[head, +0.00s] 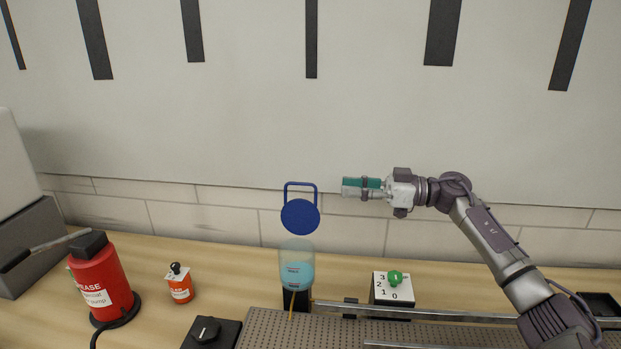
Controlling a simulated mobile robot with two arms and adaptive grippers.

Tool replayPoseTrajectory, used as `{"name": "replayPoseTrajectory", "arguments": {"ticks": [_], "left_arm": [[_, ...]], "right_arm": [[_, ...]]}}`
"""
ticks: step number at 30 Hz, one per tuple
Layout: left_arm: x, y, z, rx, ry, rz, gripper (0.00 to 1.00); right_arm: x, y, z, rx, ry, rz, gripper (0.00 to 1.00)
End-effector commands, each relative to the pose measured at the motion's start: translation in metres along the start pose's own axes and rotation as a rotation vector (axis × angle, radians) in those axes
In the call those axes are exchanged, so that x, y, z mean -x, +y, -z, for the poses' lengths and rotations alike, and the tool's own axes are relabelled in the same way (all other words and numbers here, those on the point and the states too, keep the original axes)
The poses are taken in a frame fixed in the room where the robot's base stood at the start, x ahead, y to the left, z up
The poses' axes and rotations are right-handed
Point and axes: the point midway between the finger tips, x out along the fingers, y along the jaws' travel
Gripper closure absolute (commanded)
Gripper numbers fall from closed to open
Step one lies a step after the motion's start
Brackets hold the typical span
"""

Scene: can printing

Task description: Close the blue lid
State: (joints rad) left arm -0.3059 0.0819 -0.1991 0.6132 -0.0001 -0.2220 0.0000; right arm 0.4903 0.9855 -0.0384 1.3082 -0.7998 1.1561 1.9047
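The blue lid (300,217) is a round disc with a square loop handle at its top. It stands raised, with its face toward me, above the back of a clear container (297,270) holding light blue liquid. My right gripper (350,188) is to the right of the lid's handle, at about the same height in the picture and apart from it. Its fingers, one with a green face, point left toward the handle. They overlap in this view, so any gap between them is unclear. My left gripper is out of view.
A red canister (95,280) and a small orange-red container (180,288) stand on the wooden counter at left. A black knob box (208,332) is in front. A white dial box with a green knob (393,288) and metal rails (440,313) are at right. A wall is behind.

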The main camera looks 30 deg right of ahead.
Motion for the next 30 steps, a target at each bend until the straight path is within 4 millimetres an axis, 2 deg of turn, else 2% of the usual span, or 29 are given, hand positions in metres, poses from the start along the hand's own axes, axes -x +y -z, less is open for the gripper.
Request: {"name": "replayPoseTrajectory", "arguments": {"ticks": [1,6,13,18,26,27,30], "left_arm": [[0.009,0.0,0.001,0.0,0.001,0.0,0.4],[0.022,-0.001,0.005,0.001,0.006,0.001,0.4],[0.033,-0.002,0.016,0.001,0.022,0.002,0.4],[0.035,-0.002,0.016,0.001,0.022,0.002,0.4],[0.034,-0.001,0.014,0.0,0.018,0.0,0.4],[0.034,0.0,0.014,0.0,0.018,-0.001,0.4],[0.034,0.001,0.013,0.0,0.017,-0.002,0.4]], "right_arm": [[-0.013,-0.001,0.006,0.0,0.005,0.004,0.67],[-0.05,-0.001,0.005,-0.003,0.004,0.004,0.67],[-0.085,0.0,0.003,-0.003,0.003,0.002,0.67],[-0.095,0.0,0.001,-0.001,0.001,0.001,0.67],[-0.096,0.0,0.0,-0.001,0.0,0.0,0.67],[-0.096,0.0,0.0,-0.001,0.0,0.0,0.68],[-0.096,0.0,0.0,-0.001,0.0,0.0,0.85]]}}
